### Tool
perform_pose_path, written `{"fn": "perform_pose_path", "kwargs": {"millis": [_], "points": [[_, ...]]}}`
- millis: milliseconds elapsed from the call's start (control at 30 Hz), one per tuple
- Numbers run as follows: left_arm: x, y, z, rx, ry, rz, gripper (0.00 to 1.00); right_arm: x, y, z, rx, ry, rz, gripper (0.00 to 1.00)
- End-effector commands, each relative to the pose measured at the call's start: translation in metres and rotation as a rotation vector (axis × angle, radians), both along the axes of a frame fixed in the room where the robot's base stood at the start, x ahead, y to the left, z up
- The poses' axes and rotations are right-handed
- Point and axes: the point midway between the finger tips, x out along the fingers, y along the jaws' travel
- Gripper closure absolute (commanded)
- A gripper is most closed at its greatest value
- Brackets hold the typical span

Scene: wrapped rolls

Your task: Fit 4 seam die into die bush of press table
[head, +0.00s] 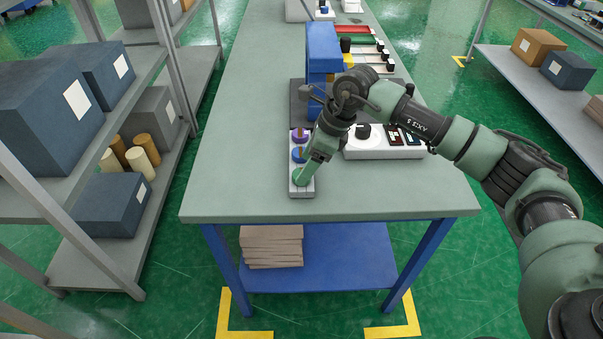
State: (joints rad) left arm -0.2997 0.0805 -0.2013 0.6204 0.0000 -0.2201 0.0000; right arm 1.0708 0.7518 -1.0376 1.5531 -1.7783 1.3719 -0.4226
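A narrow light-grey rack (294,189) lies on the table. It holds a purple die (298,135), a blue die (297,154) and a green die (297,179), from far to near. I cannot read any marking that tells which is the 4 seam die. My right gripper (303,176) points down at the green die at the rack's near end. The finger gap is too small to judge, and I cannot tell whether it grips the die. The blue press (321,50) stands behind the rack on a dark base (297,112). My arm partly covers it, and the die bush cannot be made out. My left gripper is out of view.
A white control box (380,153) with a black knob sits right of the rack, partly under my arm. Coloured trays (355,32) lie farther back. The green-grey table (240,180) is clear at its left and front. Loaded shelves (110,235) stand left.

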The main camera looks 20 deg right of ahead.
Motion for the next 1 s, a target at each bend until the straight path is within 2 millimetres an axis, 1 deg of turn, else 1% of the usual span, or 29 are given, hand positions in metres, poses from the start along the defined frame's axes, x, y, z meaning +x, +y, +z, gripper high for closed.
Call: {"fn": "perform_pose_path", "kwargs": {"millis": [33, 100, 200, 300, 467, 567, 600, 667, 700, 733, 1000], "points": [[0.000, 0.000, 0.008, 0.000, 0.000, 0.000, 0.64, 0.002, 0.002, -0.005, 0.000, 0.005, -0.001, 0.32], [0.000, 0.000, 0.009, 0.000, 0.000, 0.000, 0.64, 0.004, 0.006, -0.015, 0.001, 0.003, 0.000, 0.32], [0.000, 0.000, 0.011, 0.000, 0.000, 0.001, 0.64, 0.006, 0.009, -0.024, 0.002, 0.001, 0.001, 0.32], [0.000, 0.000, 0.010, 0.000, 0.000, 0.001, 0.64, 0.006, 0.010, -0.028, 0.001, 0.000, 0.001, 0.32], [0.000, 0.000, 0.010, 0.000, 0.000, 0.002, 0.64, 0.007, 0.010, -0.028, 0.001, 0.000, 0.000, 0.32], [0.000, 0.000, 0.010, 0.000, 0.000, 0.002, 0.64, 0.007, 0.010, -0.028, 0.002, -0.001, 0.000, 0.57], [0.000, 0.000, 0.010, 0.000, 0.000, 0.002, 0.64, 0.007, 0.010, -0.027, 0.002, 0.000, 0.000, 0.68], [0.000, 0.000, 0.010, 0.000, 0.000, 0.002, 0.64, 0.007, 0.010, -0.027, 0.002, -0.001, 0.000, 0.85], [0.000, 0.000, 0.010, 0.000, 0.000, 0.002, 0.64, 0.007, 0.010, -0.027, 0.002, -0.001, 0.000, 0.96], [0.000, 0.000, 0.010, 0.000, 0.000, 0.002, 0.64, 0.007, 0.010, -0.027, 0.002, -0.001, 0.000, 1.00], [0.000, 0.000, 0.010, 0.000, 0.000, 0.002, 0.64, 0.007, 0.010, -0.026, 0.003, -0.003, 0.000, 1.00]]}}
